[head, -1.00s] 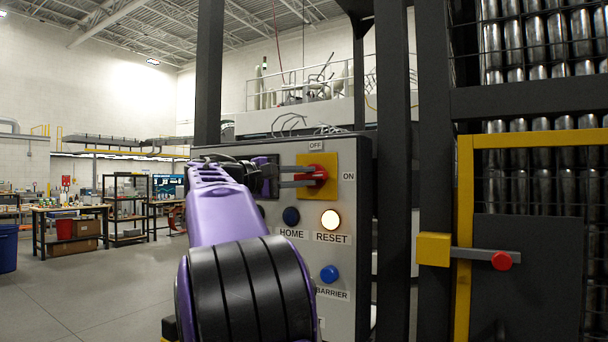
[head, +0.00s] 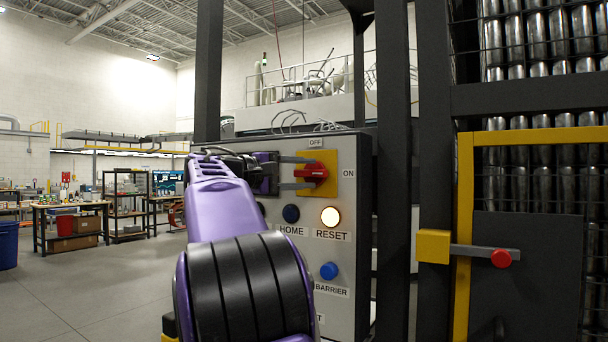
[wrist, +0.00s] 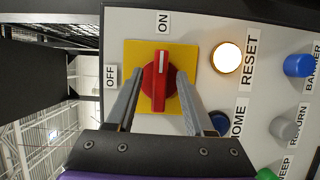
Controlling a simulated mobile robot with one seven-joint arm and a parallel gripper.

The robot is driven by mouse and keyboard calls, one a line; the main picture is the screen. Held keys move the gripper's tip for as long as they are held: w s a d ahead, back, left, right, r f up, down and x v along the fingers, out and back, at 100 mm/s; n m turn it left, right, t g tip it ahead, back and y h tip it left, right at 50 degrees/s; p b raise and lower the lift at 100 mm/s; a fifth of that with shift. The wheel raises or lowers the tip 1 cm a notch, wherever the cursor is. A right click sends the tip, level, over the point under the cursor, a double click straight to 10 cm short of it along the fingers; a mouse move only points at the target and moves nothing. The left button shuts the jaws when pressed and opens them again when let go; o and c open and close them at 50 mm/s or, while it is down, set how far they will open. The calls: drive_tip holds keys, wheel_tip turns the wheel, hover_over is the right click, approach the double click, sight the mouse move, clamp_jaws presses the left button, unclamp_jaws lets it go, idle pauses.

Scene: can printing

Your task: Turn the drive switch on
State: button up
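The drive switch is a red rotary knob (head: 314,173) on a yellow plate (head: 329,161), near the top of a grey control panel (head: 355,215). In the wrist view the knob (wrist: 158,82) has its white mark pointing up at the ON label (wrist: 163,22). The OFF label (wrist: 111,77) is to the left of the plate there. My gripper (head: 307,173) is open in front of the panel. In the wrist view its two fingers (wrist: 158,92) stand on either side of the knob, with gaps between them and the handle.
The RESET button (head: 331,217) is lit, beside the dark HOME button (head: 291,214). A blue BARRIER button (head: 329,271) is lower. Dark posts (head: 434,150) and a yellow-framed gate (head: 465,200) stand to the right. Open floor (head: 95,290) lies to the left.

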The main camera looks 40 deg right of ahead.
drive_tip(key=shift+a, duration=0.1)
drive_tip(key=a, duration=1.7)
drive_tip(key=shift+a, duration=0.15)
